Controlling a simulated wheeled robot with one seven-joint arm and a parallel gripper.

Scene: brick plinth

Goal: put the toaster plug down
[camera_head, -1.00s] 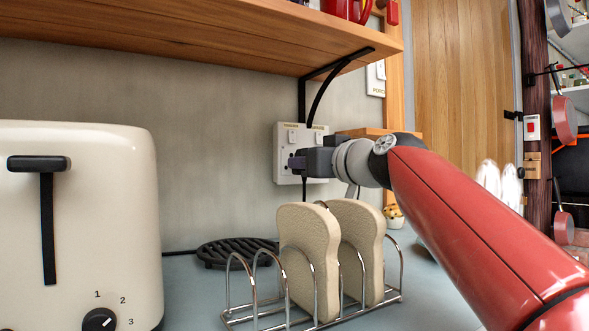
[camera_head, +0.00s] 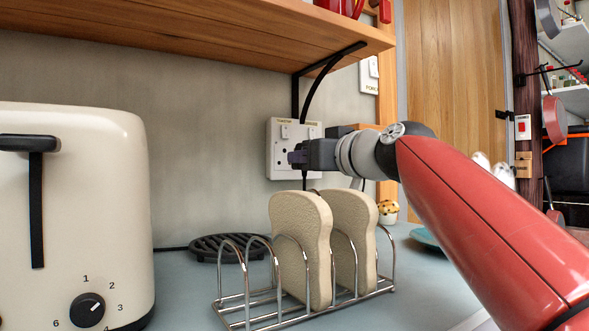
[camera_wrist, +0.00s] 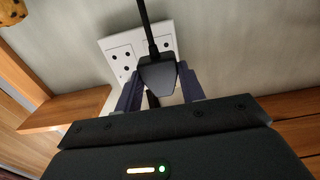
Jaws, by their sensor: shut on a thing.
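The dark toaster plug (camera_wrist: 158,74) is between the two fingers of my gripper (camera_wrist: 160,84) in the wrist view, with its black cord running up past the socket. In the head view my gripper (camera_head: 298,158) is in front of the white wall socket (camera_head: 274,166). The plug is mostly hidden there, with its cord hanging below. Open socket holes show to the left of the fingers and in the wrist view (camera_wrist: 122,56), so the plug looks apart from the wall. The cream toaster (camera_head: 100,210) stands on the worktop at the left.
A metal toast rack (camera_head: 246,290) with two bread slices (camera_head: 300,240) stands below my gripper. A black trivet (camera_head: 215,245) lies behind it. A wooden shelf (camera_head: 200,35) hangs above, with a black bracket (camera_head: 322,82). Bare worktop (camera_head: 185,290) lies between toaster and rack.

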